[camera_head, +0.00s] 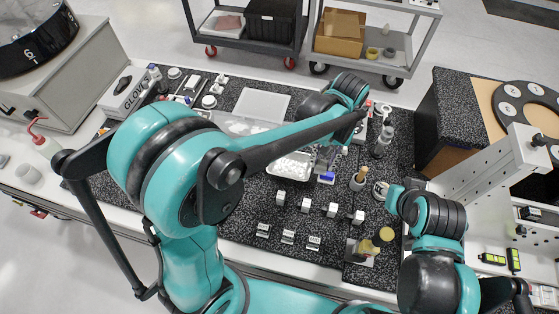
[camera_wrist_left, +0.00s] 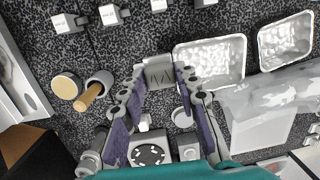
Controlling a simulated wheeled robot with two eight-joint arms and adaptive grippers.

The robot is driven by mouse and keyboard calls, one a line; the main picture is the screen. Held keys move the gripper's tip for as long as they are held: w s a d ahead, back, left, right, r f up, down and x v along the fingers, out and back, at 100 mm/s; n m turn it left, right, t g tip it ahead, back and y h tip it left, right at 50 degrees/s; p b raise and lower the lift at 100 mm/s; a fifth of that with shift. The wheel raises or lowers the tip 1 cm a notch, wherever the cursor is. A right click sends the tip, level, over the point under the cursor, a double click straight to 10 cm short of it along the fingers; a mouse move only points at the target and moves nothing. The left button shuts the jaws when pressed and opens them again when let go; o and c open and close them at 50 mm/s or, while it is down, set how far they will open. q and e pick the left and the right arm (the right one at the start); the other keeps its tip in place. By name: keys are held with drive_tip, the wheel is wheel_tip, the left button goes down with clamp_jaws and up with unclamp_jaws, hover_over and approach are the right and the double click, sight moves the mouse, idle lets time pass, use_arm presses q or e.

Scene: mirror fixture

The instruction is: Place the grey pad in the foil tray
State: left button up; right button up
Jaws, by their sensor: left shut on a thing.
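My left gripper (camera_wrist_left: 159,84) is shut on the grey pad (camera_wrist_left: 158,71), a small pale grey block with dark marks, between its fingertips. In the head view the left gripper (camera_head: 326,160) hangs below its wrist, partly hidden by the black forearm; the pad cannot be made out there. The foil tray (camera_wrist_left: 228,62) is a shiny silver dish just right of the pad in the wrist view; in the head view the foil tray (camera_head: 289,168) is left of the gripper. A second foil tray (camera_wrist_left: 285,40) lies farther right. My right gripper is not seen.
Several small white blocks (camera_head: 306,205) stand near the front. A cup with a wooden handle (camera_wrist_left: 96,88) is left of the gripper. A clear bag (camera_wrist_left: 272,94) lies beside the trays. My right arm covers the lower right.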

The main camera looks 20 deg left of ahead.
use_arm(q)
drive_tip(key=w+a+f, duration=0.1)
drive_tip(key=a+f, duration=0.1)
drive_tip(key=a, duration=0.1)
drive_tip(key=w+a+f+b, duration=0.1)
drive_tip(key=a+f, duration=0.1)
drive_tip(key=a, duration=0.1)
drive_tip(key=w+a+f, duration=0.1)
drive_tip(key=a+f, duration=0.1)
drive_tip(key=a, duration=0.1)
drive_tip(key=shift+w+a+f+b, duration=0.15)
drive_tip(key=shift+a+f+b, duration=0.05)
drive_tip(key=shift+a+b, duration=0.2)
drive_tip(key=shift+f+b, duration=0.5)
drive_tip(key=shift+f, duration=1.5)
drive_tip(key=shift+f, duration=0.1)
drive_tip(key=o, duration=1.2)
drive_tip(key=shift+c, duration=0.2)
